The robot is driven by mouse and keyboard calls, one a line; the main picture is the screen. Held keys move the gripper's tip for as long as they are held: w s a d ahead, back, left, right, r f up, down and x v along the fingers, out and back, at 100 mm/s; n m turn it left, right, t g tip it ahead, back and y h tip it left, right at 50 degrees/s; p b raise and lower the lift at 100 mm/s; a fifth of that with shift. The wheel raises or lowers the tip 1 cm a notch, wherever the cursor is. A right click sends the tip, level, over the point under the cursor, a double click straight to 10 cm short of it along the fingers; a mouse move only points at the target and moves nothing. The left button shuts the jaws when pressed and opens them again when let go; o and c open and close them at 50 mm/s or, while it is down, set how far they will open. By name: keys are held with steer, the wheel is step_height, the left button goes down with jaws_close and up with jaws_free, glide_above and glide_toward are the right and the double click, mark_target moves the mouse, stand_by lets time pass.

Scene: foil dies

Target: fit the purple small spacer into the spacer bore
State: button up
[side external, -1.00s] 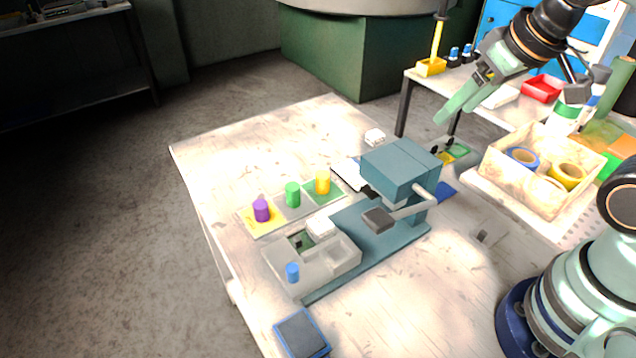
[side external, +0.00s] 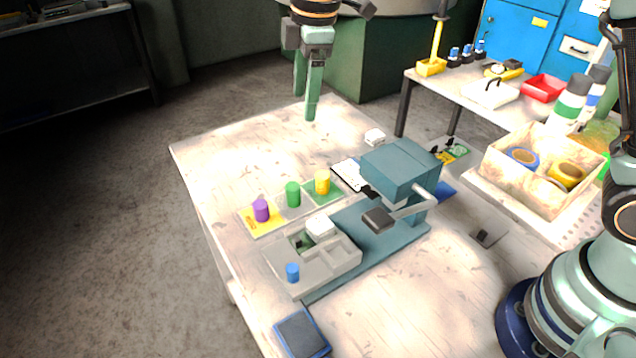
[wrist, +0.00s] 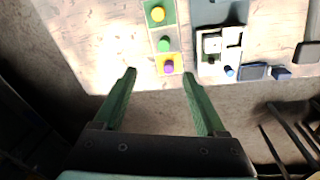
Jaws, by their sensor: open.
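The purple small spacer (side external: 261,210) stands upright on the yellow pad at the near left end of a three-pad strip (side external: 283,213). It also shows in the wrist view (wrist: 168,67). A green spacer (side external: 293,194) and a yellow spacer (side external: 322,182) stand on the same strip. The grey die block (side external: 330,266) beside it has recesses, a white block (side external: 320,228) and a blue peg (side external: 292,272); I cannot tell which opening is the spacer bore. My gripper (side external: 309,100) is open and empty, high above the table's far side. In the wrist view its fingers (wrist: 158,85) are spread wide.
A teal press (side external: 400,168) with a lever stands right of the strip. A dark blue-edged pad (side external: 302,333) lies at the table's near edge. A bin of tape rolls (side external: 543,172) stands at the right. The table's left part is clear.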

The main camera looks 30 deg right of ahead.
mark_target(260, 204)
steer(key=w+a+f+n+g, duration=0.2)
steer(key=a+f+n, duration=0.4)
steer(key=a+f, duration=0.3)
steer(key=shift+h, duration=0.3)
steer(key=f, duration=1.2)
steer(key=shift+w+a+f, duration=0.2)
steer(key=shift+a, duration=0.2)
jaws_close()
